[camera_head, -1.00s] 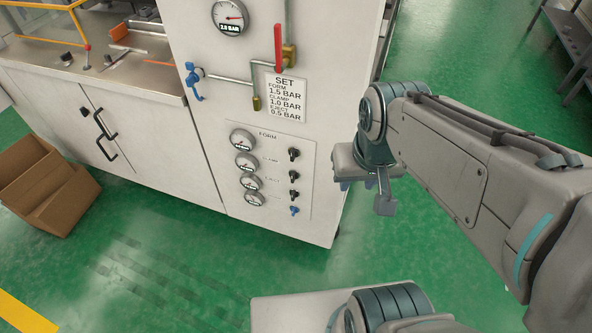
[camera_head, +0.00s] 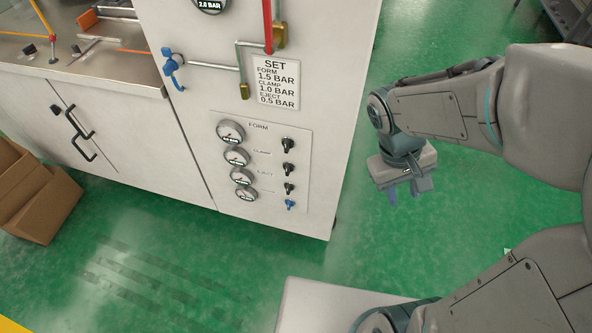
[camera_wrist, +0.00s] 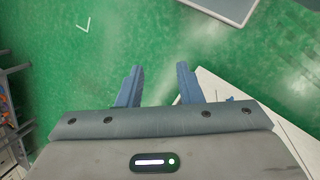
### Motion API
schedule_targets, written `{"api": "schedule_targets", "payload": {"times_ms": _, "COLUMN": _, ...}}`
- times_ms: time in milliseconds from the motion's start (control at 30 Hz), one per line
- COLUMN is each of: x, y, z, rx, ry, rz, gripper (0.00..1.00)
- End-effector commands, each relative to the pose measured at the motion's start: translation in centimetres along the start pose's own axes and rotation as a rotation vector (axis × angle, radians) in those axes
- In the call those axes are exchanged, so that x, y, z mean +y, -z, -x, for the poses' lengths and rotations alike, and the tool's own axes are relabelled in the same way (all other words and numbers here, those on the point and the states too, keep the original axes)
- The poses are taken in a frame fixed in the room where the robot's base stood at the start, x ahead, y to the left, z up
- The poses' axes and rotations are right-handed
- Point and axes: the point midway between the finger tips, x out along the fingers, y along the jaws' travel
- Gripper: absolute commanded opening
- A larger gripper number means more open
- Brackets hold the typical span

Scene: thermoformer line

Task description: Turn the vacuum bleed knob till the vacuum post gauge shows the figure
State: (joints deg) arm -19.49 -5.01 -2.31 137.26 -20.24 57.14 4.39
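The panel on the white cabinet carries a column of round gauges and a column of knobs. The bottom knob is blue (camera_head: 290,204); the black knobs (camera_head: 288,146) stand above it. The lowest gauge (camera_head: 246,195) is level with the blue knob; its label and reading are too small to make out. My gripper (camera_head: 405,197) hangs to the right of the cabinet, apart from the panel and pointing down. In the wrist view its two fingers (camera_wrist: 157,86) stand apart with only green floor between them.
A sign (camera_head: 276,82) reads FORM 1.5, CLAMP 1.0, EJECT 0.5 BAR. Above it are a red lever (camera_head: 267,22) and pipes; a blue valve (camera_head: 172,68) is to the left. A cardboard box (camera_head: 40,200) stands on the floor at left.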

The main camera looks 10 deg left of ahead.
Motion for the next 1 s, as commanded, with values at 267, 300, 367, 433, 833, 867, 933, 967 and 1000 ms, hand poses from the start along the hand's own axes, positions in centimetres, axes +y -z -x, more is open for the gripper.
{"api": "schedule_targets", "payload": {"times_ms": 267, "x": -4.0, "y": 5.8, "z": -7.7, "rx": -0.207, "ry": -0.302, "rz": 0.405, "gripper": 0.33}}
{"api": "schedule_targets", "payload": {"times_ms": 300, "x": -4.7, "y": 6.6, "z": -8.6, "rx": -0.228, "ry": -0.351, "rz": 0.46, "gripper": 0.33}}
{"api": "schedule_targets", "payload": {"times_ms": 367, "x": -5.8, "y": 7.9, "z": -10.0, "rx": -0.259, "ry": -0.429, "rz": 0.543, "gripper": 0.33}}
{"api": "schedule_targets", "payload": {"times_ms": 433, "x": -7.2, "y": 9.5, "z": -11.6, "rx": -0.289, "ry": -0.524, "rz": 0.642, "gripper": 0.33}}
{"api": "schedule_targets", "payload": {"times_ms": 833, "x": -18.9, "y": 17.6, "z": -21.3, "rx": -0.355, "ry": -1.139, "rz": 1.183, "gripper": 0.33}}
{"api": "schedule_targets", "payload": {"times_ms": 867, "x": -20.0, "y": 18.1, "z": -22.1, "rx": -0.353, "ry": -1.19, "rz": 1.222, "gripper": 0.33}}
{"api": "schedule_targets", "payload": {"times_ms": 933, "x": -22.7, "y": 19.0, "z": -24.0, "rx": -0.341, "ry": -1.309, "rz": 1.312, "gripper": 0.33}}
{"api": "schedule_targets", "payload": {"times_ms": 967, "x": -23.9, "y": 19.4, "z": -24.8, "rx": -0.335, "ry": -1.361, "rz": 1.349, "gripper": 0.33}}
{"api": "schedule_targets", "payload": {"times_ms": 1000, "x": -25.4, "y": 19.7, "z": -26.0, "rx": -0.325, "ry": -1.429, "rz": 1.398, "gripper": 0.33}}
